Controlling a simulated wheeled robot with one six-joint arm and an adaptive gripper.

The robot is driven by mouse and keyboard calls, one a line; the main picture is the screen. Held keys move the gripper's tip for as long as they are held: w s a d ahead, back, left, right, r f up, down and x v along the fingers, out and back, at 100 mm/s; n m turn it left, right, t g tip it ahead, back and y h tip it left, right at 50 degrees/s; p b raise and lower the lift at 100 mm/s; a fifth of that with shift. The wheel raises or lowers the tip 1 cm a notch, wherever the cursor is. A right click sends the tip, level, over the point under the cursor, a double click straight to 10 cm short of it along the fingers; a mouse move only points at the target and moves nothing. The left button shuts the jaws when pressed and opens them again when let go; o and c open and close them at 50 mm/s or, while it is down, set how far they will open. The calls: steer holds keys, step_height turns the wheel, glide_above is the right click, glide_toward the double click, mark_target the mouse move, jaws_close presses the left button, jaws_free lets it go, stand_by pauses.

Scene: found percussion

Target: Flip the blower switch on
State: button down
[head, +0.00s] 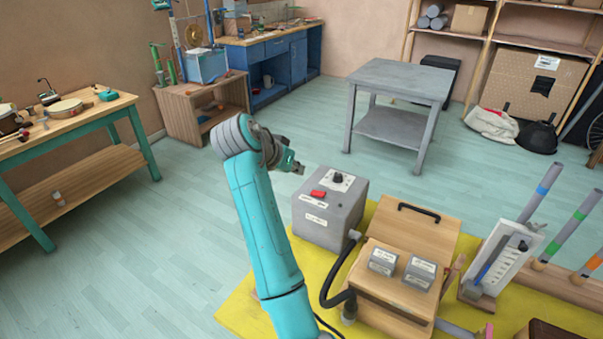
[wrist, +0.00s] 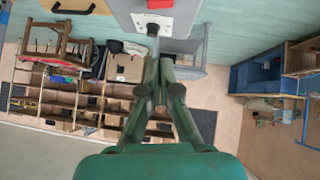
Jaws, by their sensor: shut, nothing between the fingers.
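The blower box (head: 328,218) is a grey box on the yellow mat, left of a wooden box. On its top are a red switch (head: 318,194) and a white plate with a black knob (head: 337,178). I cannot tell the switch's on or off position. My gripper (head: 297,168) is shut and empty, above and behind the box's far left side, apart from the switch. In the wrist view the shut fingers (wrist: 163,62) point towards the box (wrist: 190,18). The black knob (wrist: 153,28) is just beyond them, and the red switch (wrist: 160,4) shows at the top edge.
A wooden box (head: 415,233) with a black handle and two small labelled grey blocks stands right of the blower box. A black hose (head: 337,275) joins them. Coloured tubes and a white slider panel (head: 500,258) are further right.

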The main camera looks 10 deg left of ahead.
steer(key=shift+s+r, duration=0.1)
glide_above(323, 192)
steer(key=s+a, duration=0.2)
steer(key=f, duration=0.7)
steer(key=shift+a, duration=0.2)
steer(key=f, duration=0.3)
steer(key=shift+d, duration=0.3)
steer(key=shift+d+f, duration=0.15)
steer(key=shift+f, duration=0.3)
steer(key=shift+f, duration=0.1)
